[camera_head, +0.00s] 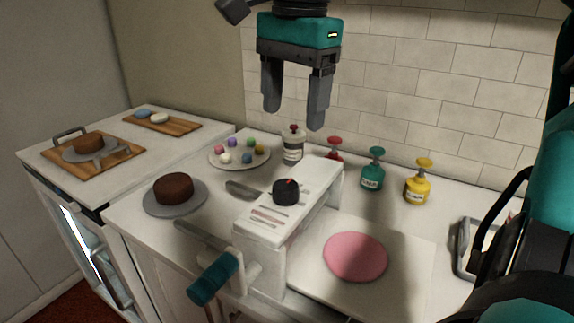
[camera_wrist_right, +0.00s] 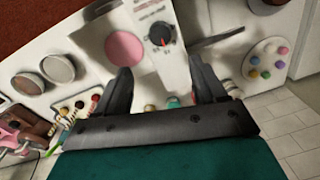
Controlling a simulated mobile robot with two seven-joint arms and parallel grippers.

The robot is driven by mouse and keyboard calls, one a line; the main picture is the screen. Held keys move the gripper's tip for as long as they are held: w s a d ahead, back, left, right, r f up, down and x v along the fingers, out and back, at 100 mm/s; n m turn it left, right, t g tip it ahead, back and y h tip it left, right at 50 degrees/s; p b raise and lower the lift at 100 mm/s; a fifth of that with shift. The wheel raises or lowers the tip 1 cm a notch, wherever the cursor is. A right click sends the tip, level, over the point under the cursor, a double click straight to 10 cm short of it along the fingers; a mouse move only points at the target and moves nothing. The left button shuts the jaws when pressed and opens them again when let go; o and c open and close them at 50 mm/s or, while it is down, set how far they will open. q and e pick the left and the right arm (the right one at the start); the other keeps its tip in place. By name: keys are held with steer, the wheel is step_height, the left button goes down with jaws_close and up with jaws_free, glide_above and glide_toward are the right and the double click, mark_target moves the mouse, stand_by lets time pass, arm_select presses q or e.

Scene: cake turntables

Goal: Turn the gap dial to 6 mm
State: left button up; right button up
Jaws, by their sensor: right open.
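The gap dial (camera_head: 286,191) is a black knob with a red mark, on top of the white sheeter (camera_head: 262,222). In the right wrist view the dial (camera_wrist_right: 160,33) shows beyond and between my fingertips, with its red pointer and small scale marks around it. The numbers are too small to read. My right gripper (camera_head: 294,117) is open and empty, with its fingers pointing down, above the dial and apart from it. It also shows in the right wrist view (camera_wrist_right: 161,66).
The sheeter has a teal crank handle (camera_head: 213,279) at its front. A pink disc (camera_head: 355,257) lies right of it. Red, green (camera_head: 373,170) and yellow (camera_head: 418,182) bottles and a white jar (camera_head: 293,146) stand behind. A brown cake (camera_head: 173,187) and a plate of coloured balls (camera_head: 240,154) are left.

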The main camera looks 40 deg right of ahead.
mark_target(286, 183)
steer(key=f, duration=0.8)
steer(key=w+f+b, duration=0.1)
steer(key=f, duration=0.3)
steer(key=shift+f, duration=0.4)
steer(key=shift+c, duration=0.4)
steer(key=c, duration=1)
steer(key=shift+n, duration=0.4)
steer(key=n, duration=0.2)
steer(key=shift+n+b, duration=0.35)
steer(key=shift+n, duration=0.05)
steer(key=n, duration=0.5)
steer(key=shift+w+y, duration=0.15)
steer(key=shift+y, duration=0.15)
